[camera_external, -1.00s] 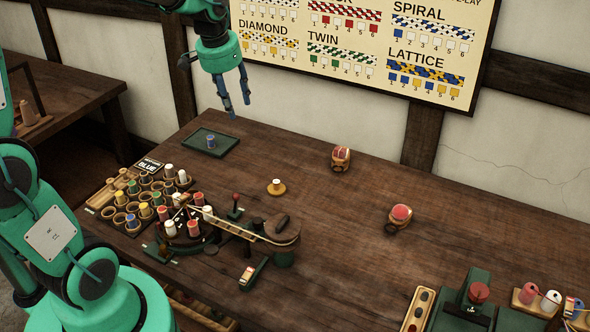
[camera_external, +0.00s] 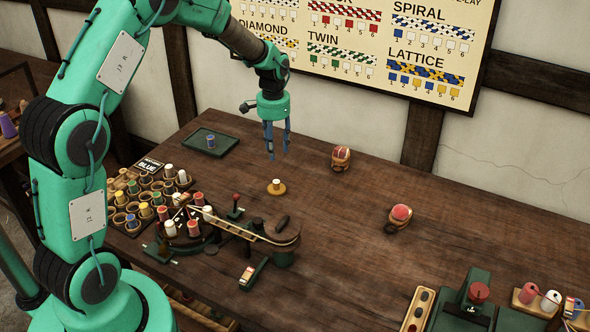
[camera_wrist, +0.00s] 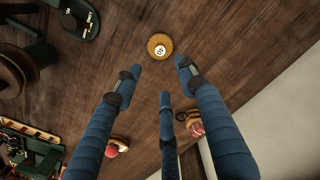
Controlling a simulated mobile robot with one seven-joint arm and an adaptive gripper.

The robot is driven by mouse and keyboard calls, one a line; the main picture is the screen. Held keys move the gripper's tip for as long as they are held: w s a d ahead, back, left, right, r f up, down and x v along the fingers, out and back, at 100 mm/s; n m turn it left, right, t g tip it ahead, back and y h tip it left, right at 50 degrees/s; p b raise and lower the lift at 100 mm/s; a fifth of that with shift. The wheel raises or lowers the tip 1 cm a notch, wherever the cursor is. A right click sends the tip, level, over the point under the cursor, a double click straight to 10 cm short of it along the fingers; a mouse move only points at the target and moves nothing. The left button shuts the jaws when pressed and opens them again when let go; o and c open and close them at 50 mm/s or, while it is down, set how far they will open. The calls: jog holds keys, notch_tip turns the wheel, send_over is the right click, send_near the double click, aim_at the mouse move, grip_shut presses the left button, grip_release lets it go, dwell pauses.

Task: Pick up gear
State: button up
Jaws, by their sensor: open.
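The gear (camera_external: 276,189) is a small yellow-brown toothed disc with a white hub, lying flat on the wooden table. In the wrist view the gear (camera_wrist: 160,47) shows near the top middle, with dark marks on its white centre. The gear lies just beyond the fingertips in that view and is not touched.
A green tray (camera_external: 213,147) holds a blue spool (camera_external: 210,140). Two red-topped wooden items (camera_external: 341,157) (camera_external: 400,215) sit to the right. Table around the gear is clear.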

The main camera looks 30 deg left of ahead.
jog(key=shift+w+f, duration=0.2)
jog(key=shift+f, duration=0.3)
jog(key=b, duration=0.2)
send_over(276, 181)
jog(key=shift+w+d+f, duration=0.1)
jog(key=shift+d+f, duration=0.05)
jog(key=shift+f, duration=4.15)
jog(key=shift+f+b, duration=0.55)
jog(key=shift+f, duration=2.1)
grip_shut()
